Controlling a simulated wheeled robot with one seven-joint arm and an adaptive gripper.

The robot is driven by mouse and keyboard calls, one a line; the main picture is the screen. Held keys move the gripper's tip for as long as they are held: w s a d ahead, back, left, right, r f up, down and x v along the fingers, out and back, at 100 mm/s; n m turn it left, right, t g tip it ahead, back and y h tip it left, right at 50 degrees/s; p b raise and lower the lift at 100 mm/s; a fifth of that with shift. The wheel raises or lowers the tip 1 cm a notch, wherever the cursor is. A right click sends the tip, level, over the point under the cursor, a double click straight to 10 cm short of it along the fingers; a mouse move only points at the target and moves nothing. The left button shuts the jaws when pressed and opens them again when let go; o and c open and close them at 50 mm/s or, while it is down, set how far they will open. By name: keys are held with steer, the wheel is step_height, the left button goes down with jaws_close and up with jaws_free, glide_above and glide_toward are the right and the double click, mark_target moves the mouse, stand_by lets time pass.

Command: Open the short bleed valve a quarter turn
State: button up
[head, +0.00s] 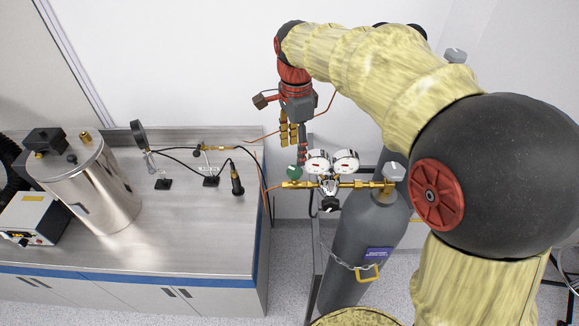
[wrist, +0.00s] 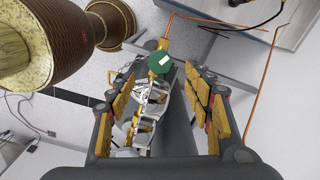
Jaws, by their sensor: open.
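My gripper (head: 290,134) hangs fingers down above the left end of the brass regulator assembly (head: 355,185), on the gas cylinder (head: 370,235). It is open and empty. The wrist view shows its padded fingers (wrist: 163,88) apart, with the regulator in line between them, farther off. A round green knob (head: 295,171) sits at the regulator's left end, a little below the fingertips; it also shows in the wrist view (wrist: 160,62). I cannot tell which part is the short bleed valve.
Two white-faced gauges (head: 332,160) stand up from the regulator close to the right of the gripper. The steel bench (head: 185,235) holds a metal vessel (head: 85,180) and black cables. A thin copper tube (head: 266,196) runs beside the knob. A chain crosses the cylinder.

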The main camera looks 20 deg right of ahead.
mark_target(294, 169)
step_height(294, 169, down, 7)
steer(key=shift+f+p, duration=0.2)
steer(key=shift+p, duration=0.25)
steer(key=shift+c, duration=0.2)
steer(key=c, duration=1.1)
steer(key=shift+n+b, duration=0.45)
steer(key=shift+n, duration=2.45)
steer(key=o, duration=1.1)
steer(key=shift+o, duration=0.2)
